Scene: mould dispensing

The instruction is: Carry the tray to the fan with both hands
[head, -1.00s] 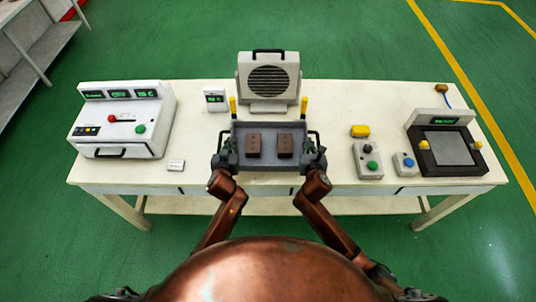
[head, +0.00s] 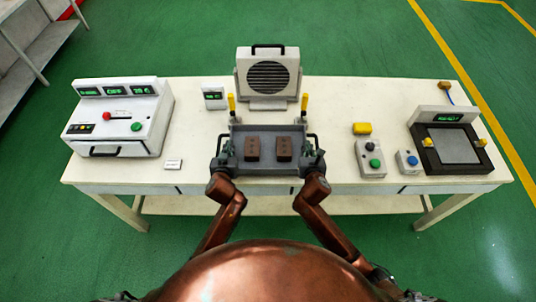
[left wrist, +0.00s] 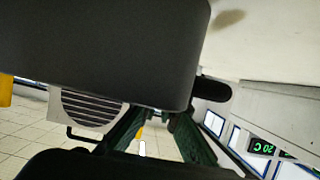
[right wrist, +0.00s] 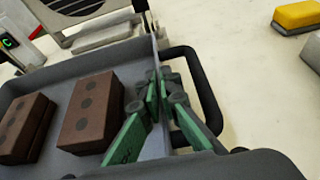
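The grey tray (head: 265,168) holds two brown moulds (head: 253,149) (head: 284,149) side by side, and is level near the table's front middle. I cannot tell whether it touches the table. The fan (head: 268,75), a pale box with a round dark grille, stands behind it, with a gap between. My left gripper (head: 222,162) is at the tray's left handle and my right gripper (head: 314,162) at its right handle. In the right wrist view the green fingers (right wrist: 166,85) close on the tray's side beside the black handle (right wrist: 205,90). In the left wrist view the fingers (left wrist: 160,120) are partly hidden.
Two yellow-tipped posts (head: 231,104) (head: 304,104) stand between tray and fan. A control box (head: 120,118) is on the left, with a small display (head: 214,98). Button boxes (head: 370,158) (head: 407,161), a yellow block (head: 362,128) and a dark framed device (head: 452,150) are on the right.

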